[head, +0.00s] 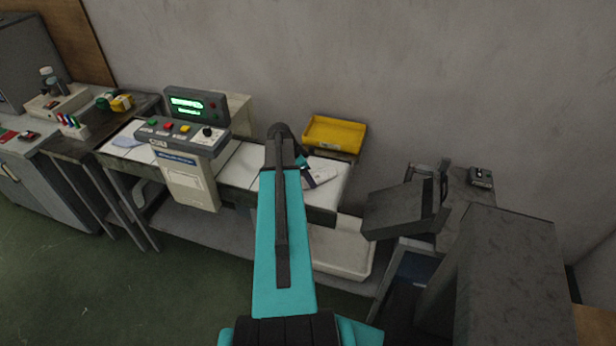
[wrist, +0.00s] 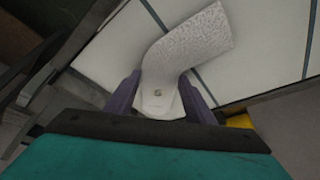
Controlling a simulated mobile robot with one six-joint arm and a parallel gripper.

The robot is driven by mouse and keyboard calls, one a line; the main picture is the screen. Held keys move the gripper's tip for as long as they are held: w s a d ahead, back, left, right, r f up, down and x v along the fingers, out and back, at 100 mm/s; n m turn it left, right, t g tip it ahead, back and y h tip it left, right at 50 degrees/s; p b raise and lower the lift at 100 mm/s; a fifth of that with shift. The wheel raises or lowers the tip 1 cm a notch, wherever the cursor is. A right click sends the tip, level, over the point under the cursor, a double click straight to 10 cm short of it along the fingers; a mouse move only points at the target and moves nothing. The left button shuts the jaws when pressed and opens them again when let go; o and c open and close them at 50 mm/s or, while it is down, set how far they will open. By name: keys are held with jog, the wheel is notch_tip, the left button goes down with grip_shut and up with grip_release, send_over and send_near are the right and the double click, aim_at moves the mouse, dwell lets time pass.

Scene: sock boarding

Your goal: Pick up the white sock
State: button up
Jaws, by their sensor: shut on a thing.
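The white sock (wrist: 195,42) shows in the wrist view as a bent, speckled white shape over the white table top. Its narrower lower end lies between the two dark purple fingers of my gripper (wrist: 159,80), which is shut on it. A small round dark spot shows on that smooth end.
A control panel (head: 182,135) with coloured buttons and a lit green display (head: 187,105) stands left of my arm. A yellow tray (head: 335,133) sits behind the white table (head: 243,163). A dark grey machine (head: 400,208) stands to the right. A white bin (head: 343,252) is below the table.

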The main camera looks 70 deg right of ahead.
jog(key=shift+r+b, duration=0.95)
jog(key=shift+r, duration=0.45)
jog(key=w+a+r+b, duration=0.2)
jog(key=w+a+b, duration=0.3)
jog(key=a, duration=0.9)
jog(key=shift+w+a, duration=0.15)
jog(key=shift+w, duration=1)
